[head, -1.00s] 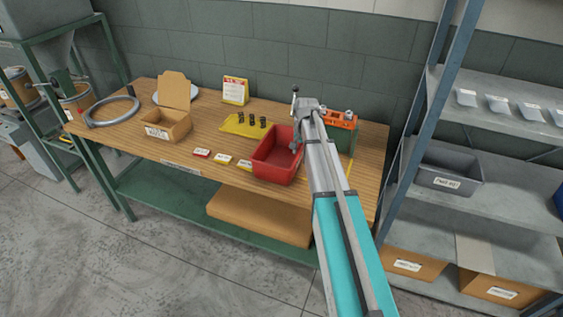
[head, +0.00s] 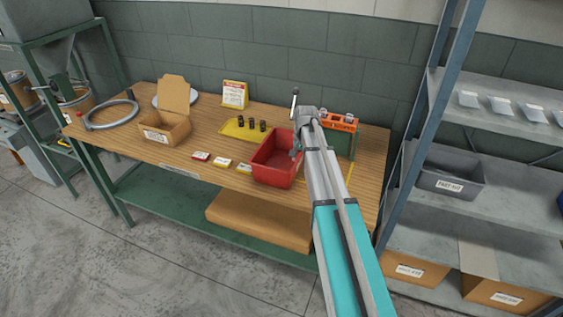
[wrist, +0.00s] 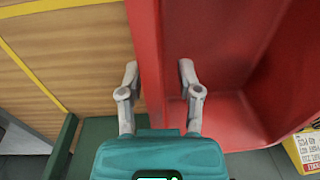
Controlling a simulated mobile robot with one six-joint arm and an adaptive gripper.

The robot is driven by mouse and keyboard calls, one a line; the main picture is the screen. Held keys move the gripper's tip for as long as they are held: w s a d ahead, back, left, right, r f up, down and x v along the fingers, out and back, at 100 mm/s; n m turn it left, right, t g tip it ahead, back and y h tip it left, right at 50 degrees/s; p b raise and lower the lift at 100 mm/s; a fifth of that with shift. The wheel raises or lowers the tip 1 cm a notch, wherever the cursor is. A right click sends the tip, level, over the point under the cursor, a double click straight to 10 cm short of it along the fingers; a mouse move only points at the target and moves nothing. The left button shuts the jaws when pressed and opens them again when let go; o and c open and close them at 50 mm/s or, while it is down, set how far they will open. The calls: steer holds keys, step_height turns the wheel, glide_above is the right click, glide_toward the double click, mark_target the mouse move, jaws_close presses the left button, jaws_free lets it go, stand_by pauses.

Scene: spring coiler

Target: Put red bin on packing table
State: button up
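The red bin (head: 274,171) sits upright on the wooden packing table (head: 215,130), near the table's right part and front edge. My gripper (head: 296,148) is over the bin's right wall. In the wrist view my gripper (wrist: 159,72) has its fingers apart, one on each side of the wall of the red bin (wrist: 235,60). The left finger is outside the bin and the right finger is inside. I see a gap between the right finger and the wall; contact on the left cannot be made out. The inside of the bin that shows looks empty.
A yellow mat (head: 240,131) with several dark springs lies left of the bin. Small label cards (head: 222,163) lie along the front edge. An orange-topped green block (head: 339,123) stands behind right. A cardboard box (head: 163,131) and a grey coil (head: 110,120) are further left.

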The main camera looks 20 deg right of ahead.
jaws_close()
steer(key=shift+r, duration=0.1)
stand_by(0.4)
step_height(320, 180, up, 3)
steer(key=p, duration=0.2)
steer(key=shift+f+p, duration=0.2)
steer(key=shift+p, duration=0.2)
steer(key=s+a+r+p, duration=0.2)
steer(key=s+r+p, duration=0.8)
steer(key=s, duration=0.3)
steer(key=shift+s, duration=0.4)
steer(key=shift+r, duration=0.1)
